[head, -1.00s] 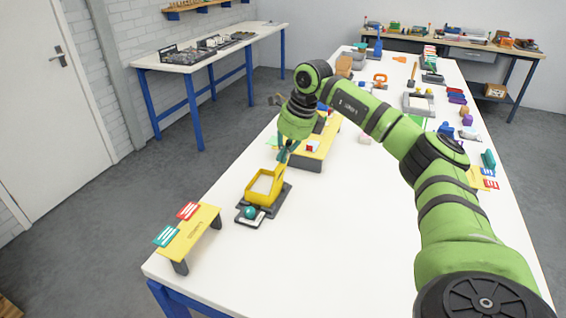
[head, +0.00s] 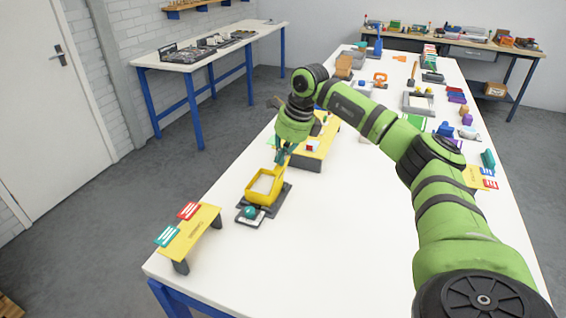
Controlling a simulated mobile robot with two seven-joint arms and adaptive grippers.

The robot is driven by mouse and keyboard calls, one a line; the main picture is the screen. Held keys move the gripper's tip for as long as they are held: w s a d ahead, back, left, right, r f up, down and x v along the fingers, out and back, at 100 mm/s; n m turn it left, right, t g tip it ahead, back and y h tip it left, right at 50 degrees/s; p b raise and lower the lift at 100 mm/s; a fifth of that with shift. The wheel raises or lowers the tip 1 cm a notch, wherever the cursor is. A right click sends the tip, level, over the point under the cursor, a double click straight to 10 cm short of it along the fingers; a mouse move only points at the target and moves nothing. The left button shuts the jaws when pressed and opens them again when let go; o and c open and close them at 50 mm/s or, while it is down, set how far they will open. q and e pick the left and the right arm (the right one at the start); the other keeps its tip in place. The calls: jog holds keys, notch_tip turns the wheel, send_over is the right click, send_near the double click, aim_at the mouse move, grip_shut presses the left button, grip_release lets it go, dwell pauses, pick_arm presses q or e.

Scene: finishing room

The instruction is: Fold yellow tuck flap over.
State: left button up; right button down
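The yellow box (head: 250,197) sits open-topped on a dark base on the white table, left of centre. Its pale interior shows. A yellow flap piece (head: 280,171) shows at its far right edge, just below my fingertips and partly hidden by them. My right gripper (head: 284,159) points down at this far edge, touching or very close to the flap; I cannot tell which. Its fingers are small and dark teal, and their opening is unclear. My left gripper is not in view.
A teal ball (head: 250,211) sits on a small dark tray in front of the box. A yellow stand (head: 188,235) with red and teal cards is nearer. Another yellow stand (head: 312,160) is behind the gripper. The table's near middle is clear.

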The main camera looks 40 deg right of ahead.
jog(key=shift+f, duration=0.4)
dwell(0.4)
dwell(0.4)
notch_tip(320, 180, up, 10)
jog(key=p, duration=0.8)
dwell(0.6)
